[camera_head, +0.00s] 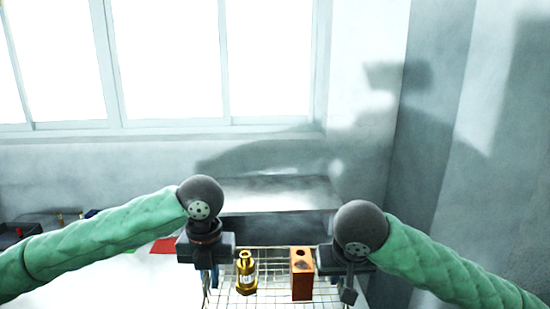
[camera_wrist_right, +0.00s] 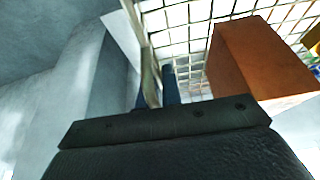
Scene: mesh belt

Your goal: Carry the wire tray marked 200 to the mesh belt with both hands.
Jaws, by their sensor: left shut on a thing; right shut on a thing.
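The wire tray (camera_head: 272,293) hangs between my two grippers at the bottom middle of the head view. Its mesh (camera_wrist_right: 190,27) also shows in the right wrist view. My left gripper (camera_head: 207,272) is shut on its left side and my right gripper (camera_head: 345,280) is shut on its right side. The right wrist view shows my right fingers (camera_wrist_right: 160,90) at the tray's edge. A brass fitting (camera_head: 246,273) and an orange-brown block (camera_head: 302,275) stand in the tray. The block (camera_wrist_right: 255,60) is close beside my right fingers. I cannot see the 200 mark, and cannot make out the mesh belt for certain.
A grey flat-topped structure (camera_head: 275,191) stands beyond the tray against the wall under the windows. At the left are a red flat piece (camera_head: 164,245) and dark bins (camera_head: 35,228) with small parts. A wall (camera_head: 440,150) closes off the right side.

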